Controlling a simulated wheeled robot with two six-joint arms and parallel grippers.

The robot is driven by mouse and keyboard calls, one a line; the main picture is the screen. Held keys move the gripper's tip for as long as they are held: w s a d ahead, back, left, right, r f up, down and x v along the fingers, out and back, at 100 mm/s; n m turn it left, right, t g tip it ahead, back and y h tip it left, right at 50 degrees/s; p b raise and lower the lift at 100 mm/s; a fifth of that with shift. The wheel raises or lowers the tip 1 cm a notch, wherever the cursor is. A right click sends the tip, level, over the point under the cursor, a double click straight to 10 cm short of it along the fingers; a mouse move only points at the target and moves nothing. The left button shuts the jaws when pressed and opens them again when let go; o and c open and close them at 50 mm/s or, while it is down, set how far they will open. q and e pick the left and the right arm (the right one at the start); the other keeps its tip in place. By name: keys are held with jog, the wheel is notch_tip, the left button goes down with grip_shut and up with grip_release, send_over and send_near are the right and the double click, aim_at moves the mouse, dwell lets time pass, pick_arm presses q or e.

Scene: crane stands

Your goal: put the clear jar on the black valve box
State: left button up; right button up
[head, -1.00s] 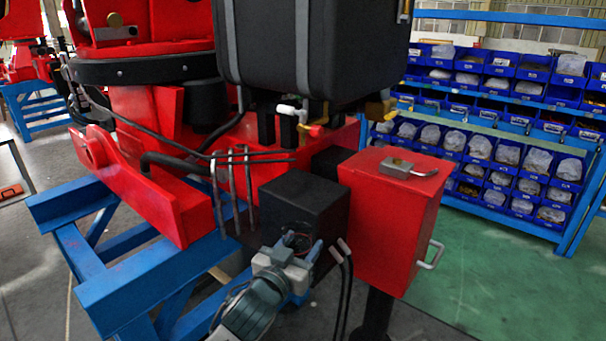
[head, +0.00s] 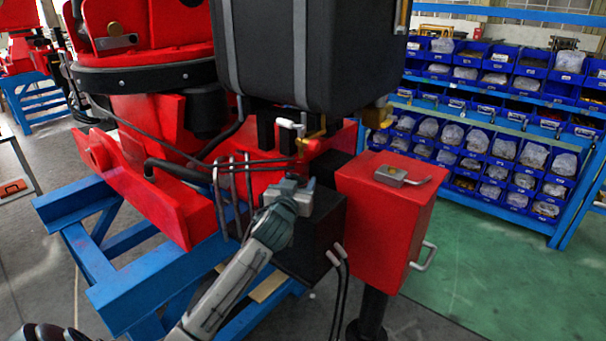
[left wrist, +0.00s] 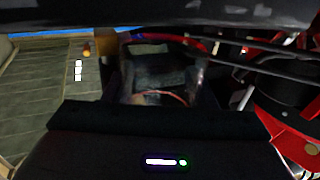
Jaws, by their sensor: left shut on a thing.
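The black valve box (head: 318,232) stands beside the red box, partly covered by my left arm. My left gripper (head: 290,186) is over the top of the valve box and shut on the clear jar. In the left wrist view the jar (left wrist: 158,82) shows dimly as a see-through shape between the fingers (left wrist: 160,75), with a reddish curved line seen in it. In the head view the gripper hides the jar, so I cannot tell whether it touches the box top.
A red box (head: 385,220) with a metal latch stands right of the valve box. A large black case (head: 315,50) and a pipe fitting (head: 300,128) are close behind and above. Thin upright rods (head: 232,190) stand at the left. Blue bin shelves (head: 500,130) are further right.

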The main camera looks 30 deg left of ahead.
pick_arm(q)
jog(key=p+x, duration=0.1)
jog(key=x, duration=0.3)
jog(key=shift+r+p, duration=0.15)
jog(key=shift+p, duration=0.25)
jog(key=shift+f+p, duration=0.3)
jog(key=shift+f, duration=0.65)
jog(key=shift+s, duration=0.1)
jog(key=o, duration=0.5)
jog(key=shift+f, duration=0.1)
jog(key=o, duration=0.5)
jog(key=shift+c, duration=0.2)
